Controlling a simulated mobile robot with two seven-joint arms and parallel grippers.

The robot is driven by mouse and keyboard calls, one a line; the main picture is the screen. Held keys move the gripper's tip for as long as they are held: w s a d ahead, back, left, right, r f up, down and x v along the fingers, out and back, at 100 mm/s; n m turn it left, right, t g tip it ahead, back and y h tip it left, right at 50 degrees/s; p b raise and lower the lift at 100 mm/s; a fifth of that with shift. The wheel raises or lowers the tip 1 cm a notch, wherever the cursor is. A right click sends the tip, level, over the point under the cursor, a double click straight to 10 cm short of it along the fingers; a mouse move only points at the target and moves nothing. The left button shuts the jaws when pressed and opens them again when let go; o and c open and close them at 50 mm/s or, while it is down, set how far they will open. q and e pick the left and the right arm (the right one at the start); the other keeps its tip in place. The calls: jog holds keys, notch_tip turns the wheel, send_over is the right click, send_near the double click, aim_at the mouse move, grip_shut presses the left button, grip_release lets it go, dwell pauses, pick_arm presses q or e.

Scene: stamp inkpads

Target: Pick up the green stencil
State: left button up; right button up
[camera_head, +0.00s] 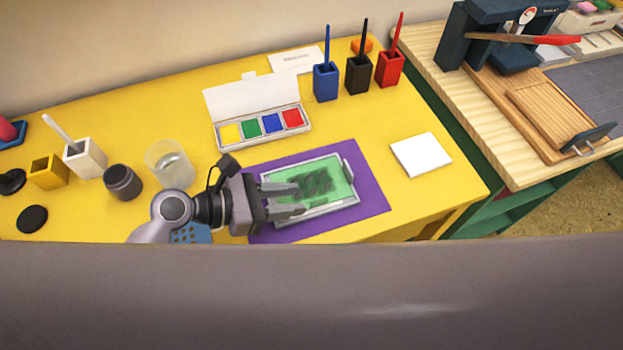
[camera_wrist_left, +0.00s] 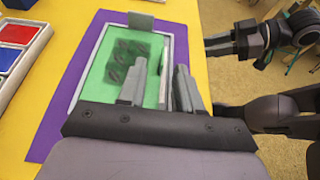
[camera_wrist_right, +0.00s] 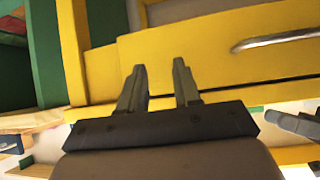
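The green stencil (camera_head: 325,178), a green sheet with a dark pattern in a grey frame, lies on a purple mat (camera_head: 374,198) on the yellow table. It also shows in the left wrist view (camera_wrist_left: 110,72). My left gripper (camera_head: 298,200) is open over its near left part. In the left wrist view its fingers (camera_wrist_left: 158,85) lie either side of the frame's right rail, one over the green sheet and one outside. I cannot tell whether they touch it. My right gripper (camera_wrist_right: 159,82) is open and empty, facing the yellow table front, and is not in the head view.
An open paint box (camera_head: 262,142) lies behind the mat. A glass (camera_head: 169,164) and a dark jar (camera_head: 122,182) stand left of my left gripper. Blue (camera_head: 326,82), black (camera_head: 358,74) and red (camera_head: 390,68) holders stand at the back. A white card (camera_head: 420,154) lies right.

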aim_at(318, 199)
pick_arm(q)
jog(key=x, duration=0.4)
jog(key=shift+s+d+f, duration=0.15)
jog(key=shift+d+f, duration=0.1)
jog(key=shift+c, duration=0.3)
grip_shut()
jog(key=shift+r, duration=0.1)
